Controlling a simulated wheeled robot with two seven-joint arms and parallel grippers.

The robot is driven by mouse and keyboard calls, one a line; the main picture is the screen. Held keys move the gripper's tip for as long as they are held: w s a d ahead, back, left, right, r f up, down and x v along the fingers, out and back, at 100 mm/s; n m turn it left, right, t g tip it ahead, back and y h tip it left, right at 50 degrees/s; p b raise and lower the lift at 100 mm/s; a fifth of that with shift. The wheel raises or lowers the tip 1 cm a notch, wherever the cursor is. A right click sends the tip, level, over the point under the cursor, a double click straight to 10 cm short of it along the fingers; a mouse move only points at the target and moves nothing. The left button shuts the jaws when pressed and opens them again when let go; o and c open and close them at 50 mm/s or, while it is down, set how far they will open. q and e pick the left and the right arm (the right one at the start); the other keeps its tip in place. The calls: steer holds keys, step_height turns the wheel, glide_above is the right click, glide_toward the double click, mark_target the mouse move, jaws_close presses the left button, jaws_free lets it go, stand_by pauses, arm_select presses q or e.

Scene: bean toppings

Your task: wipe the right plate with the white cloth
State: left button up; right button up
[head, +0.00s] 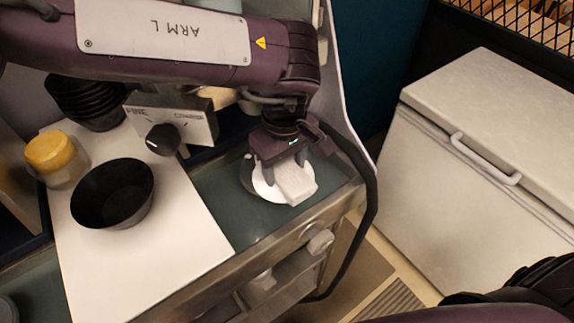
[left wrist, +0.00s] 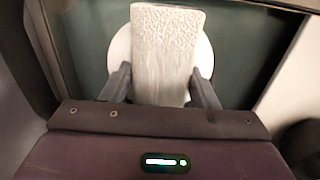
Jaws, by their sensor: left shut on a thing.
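My left gripper (head: 286,168) is shut on the white cloth (head: 297,184), a pale folded block. The cloth lies over a round white plate (head: 264,187) on the green counter surface, and looks close to or touching it. In the left wrist view the cloth (left wrist: 166,50) sits between the two fingers (left wrist: 163,88), with the plate's rim (left wrist: 121,62) showing on both sides. The cloth hides the plate's middle. A dark purple part at the head view's lower right looks like my own arm; my right gripper does not show.
A white board (head: 150,255) on the counter holds a black bowl (head: 113,194) and a jar with a yellow lid (head: 52,155). A grinder-like box with a knob (head: 172,125) and stacked black bowls (head: 85,100) stand behind. A white chest freezer (head: 470,190) stands right, beyond the counter edge.

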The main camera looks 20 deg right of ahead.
mark_target(292, 178)
arm_select(q)
steer(key=shift+a+f, duration=0.25)
steer(key=shift+f, duration=0.05)
stand_by(0.6)
steer(key=shift+s, duration=0.1)
steer(key=shift+s+d+f, duration=0.15)
steer(key=shift+s+f, duration=0.1)
steer(key=shift+s, duration=0.2)
steer(key=shift+s+d+p, duration=0.1)
steer(key=shift+s+p, duration=0.25)
steer(key=shift+s, duration=0.2)
steer(key=shift+c, duration=0.6)
steer(key=shift+o, duration=0.2)
steer(key=shift+s+d, duration=0.3)
steer(key=shift+s, duration=0.2)
steer(key=shift+w, duration=0.15)
steer(key=shift+w+a+r, duration=0.2)
steer(key=shift+w+a, duration=0.05)
steer(key=shift+w, duration=0.5)
steer(key=shift+w+a, duration=0.25)
steer(key=shift+w, duration=0.55)
steer(key=shift+c, duration=0.2)
